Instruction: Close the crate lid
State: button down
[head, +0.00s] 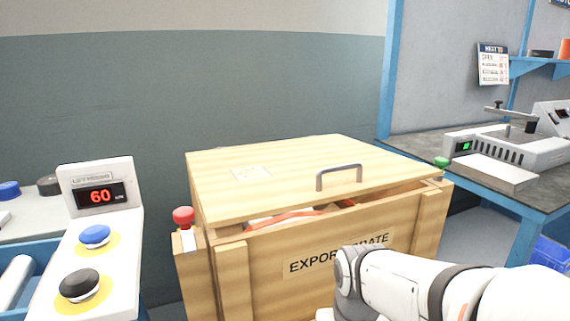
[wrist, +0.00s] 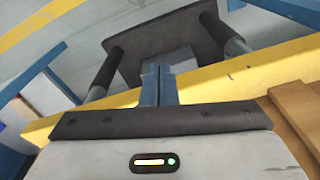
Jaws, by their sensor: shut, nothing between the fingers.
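The wooden export crate (head: 230,282) stands in the middle of the head view. Its wooden lid (head: 290,172) lies low over it but is slightly raised at the front, leaving a narrow gap. Orange and pale contents show in the gap. A metal handle (head: 339,176) stands on the lid near its front edge. My arm is in front of the crate at the lower right, and its gripper is out of the head view. In the wrist view my gripper (wrist: 158,72) has its blue fingers together with nothing between them. It points at the floor area, apart from the lid.
A red knob (head: 183,217) and a green knob (head: 441,163) sit at the crate's front corners. A panel with a blue button (head: 95,236), a black button (head: 79,284) and a display reading 60 stands left. A workbench (head: 545,192) with a sealer-like machine stands right.

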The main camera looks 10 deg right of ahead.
aim_at(312, 198)
jog(key=w+a+r+n+g+p, duration=0.15)
jog(key=w+r+p, duration=0.25)
jog(key=r+p, duration=0.9)
jog(key=w+a+r+n+p, duration=0.15)
jog(key=w+r+p, duration=0.25)
jog(key=r+p, duration=0.95)
jog(key=w+a+r+p, duration=0.2)
jog(key=w+r+p, duration=0.3)
jog(key=r+p, duration=0.85)
jog(key=f, duration=0.4)
jog(key=f+b, duration=0.1)
jog(key=f, duration=0.3)
jog(key=s+f+b, duration=0.1)
jog(key=f, duration=0.2)
jog(key=shift+f, duration=0.4)
